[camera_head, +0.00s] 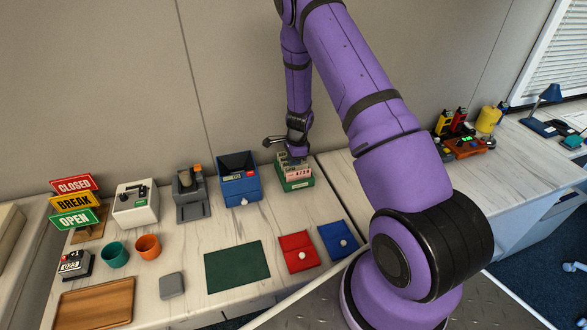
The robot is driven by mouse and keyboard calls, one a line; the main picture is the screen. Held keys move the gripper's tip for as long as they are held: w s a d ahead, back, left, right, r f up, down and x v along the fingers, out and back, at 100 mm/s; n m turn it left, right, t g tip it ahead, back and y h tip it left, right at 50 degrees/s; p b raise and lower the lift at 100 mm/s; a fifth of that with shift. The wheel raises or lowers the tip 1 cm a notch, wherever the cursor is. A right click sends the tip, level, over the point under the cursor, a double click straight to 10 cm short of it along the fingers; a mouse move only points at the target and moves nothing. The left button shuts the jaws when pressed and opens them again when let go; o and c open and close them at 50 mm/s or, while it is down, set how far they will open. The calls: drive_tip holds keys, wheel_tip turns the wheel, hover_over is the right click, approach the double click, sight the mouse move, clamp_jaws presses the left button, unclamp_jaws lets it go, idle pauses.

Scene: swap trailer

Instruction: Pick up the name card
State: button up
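A small green box (298,185) stands at the back of the white counter, near the wall. Upright cards (299,172) with pale and reddish faces and small dark marks fill it; I cannot tell which one is the name card. My gripper (296,156) points down right over the back of this box, at the cards. Its fingertips are too small and too hidden by the cards to tell whether they are open, shut or touching a card.
A blue bin (239,189) stands close left of the box. Red (298,247) and blue (338,240) flat pads and a green mat (237,267) lie in front. Cups, signs and a wooden tray (95,304) are further left. Bare counter separates the box from the pads.

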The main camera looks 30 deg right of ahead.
drive_tip(key=shift+f, duration=0.25)
idle(0.5)
clamp_jaws()
